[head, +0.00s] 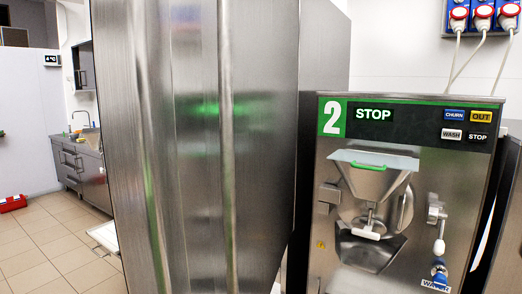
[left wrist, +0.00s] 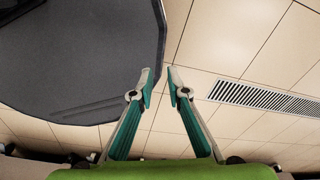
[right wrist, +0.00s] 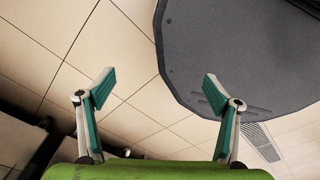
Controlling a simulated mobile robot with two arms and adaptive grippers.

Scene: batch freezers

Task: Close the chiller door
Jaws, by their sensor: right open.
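A tall brushed-steel panel (head: 185,150) fills the middle of the head view, very close to me; it looks like the chiller door, standing open. Its top and bottom run out of the picture, and I see no handle on it. The chiller's inside is not visible. My left gripper (left wrist: 160,76) shows in the left wrist view, with a narrow gap between its fingertips and nothing held. My right gripper (right wrist: 158,78) is wide open and empty in the right wrist view. Both point down over floor tiles. Neither shows in the head view or touches the door.
A batch freezer (head: 400,190) marked 2 stands right of the panel. Several red-and-blue sockets (head: 483,15) are on the wall above it. Tiled floor (head: 35,250) lies open at the left, with a steel sink counter (head: 85,170) and a red box (head: 13,203) beyond.

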